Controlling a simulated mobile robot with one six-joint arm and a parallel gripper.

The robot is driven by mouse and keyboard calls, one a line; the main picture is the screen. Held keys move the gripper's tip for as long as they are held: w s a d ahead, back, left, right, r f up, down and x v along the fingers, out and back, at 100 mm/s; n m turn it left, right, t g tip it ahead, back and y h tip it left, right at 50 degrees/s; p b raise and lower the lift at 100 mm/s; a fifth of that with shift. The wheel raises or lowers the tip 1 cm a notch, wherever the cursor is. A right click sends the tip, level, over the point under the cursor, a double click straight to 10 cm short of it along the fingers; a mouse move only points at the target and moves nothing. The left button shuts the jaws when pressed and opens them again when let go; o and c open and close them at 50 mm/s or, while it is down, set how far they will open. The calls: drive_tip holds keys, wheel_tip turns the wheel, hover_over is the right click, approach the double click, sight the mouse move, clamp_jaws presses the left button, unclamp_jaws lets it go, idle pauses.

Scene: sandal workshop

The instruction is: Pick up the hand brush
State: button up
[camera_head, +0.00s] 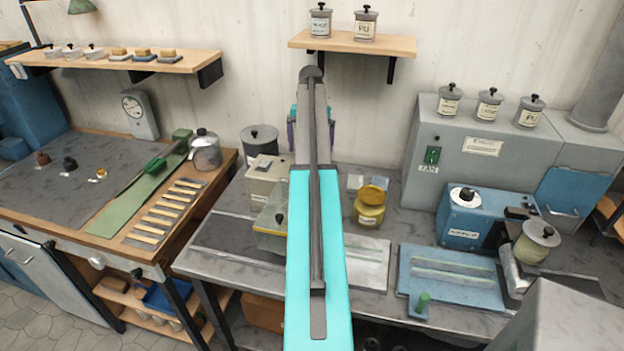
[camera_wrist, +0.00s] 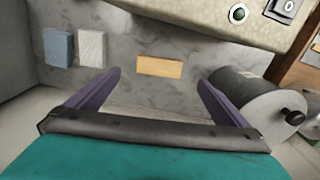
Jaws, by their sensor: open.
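A small wooden block (camera_wrist: 160,66), which looks like the back of the hand brush, lies flat on the grey bench top in the wrist view. Its bristles do not show. My arm hides that spot in the head view. My gripper (camera_wrist: 160,80) is open and empty, its two purple fingers spread to either side of the block in the picture. The block appears beyond the fingertips, and I see no contact. My gripper also shows from behind in the head view (camera_head: 311,132), mostly covered by my arm.
A lidded grey canister (camera_wrist: 248,105) stands close beside the right finger. A beige box (camera_wrist: 215,18) borders the bench spot. A blue pad (camera_wrist: 58,48) and a white pad (camera_wrist: 91,48) lie left. A yellow jar (camera_head: 370,208) stands right of my arm.

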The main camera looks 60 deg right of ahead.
drive_tip(key=shift+f+b, duration=1.25)
drive_tip(key=shift+f, duration=1.75)
drive_tip(key=shift+d+f+b, duration=0.2)
drive_tip(key=shift+f+b, duration=1.4)
drive_tip(key=shift+f, duration=1)
drive_tip(key=c, duration=0.9)
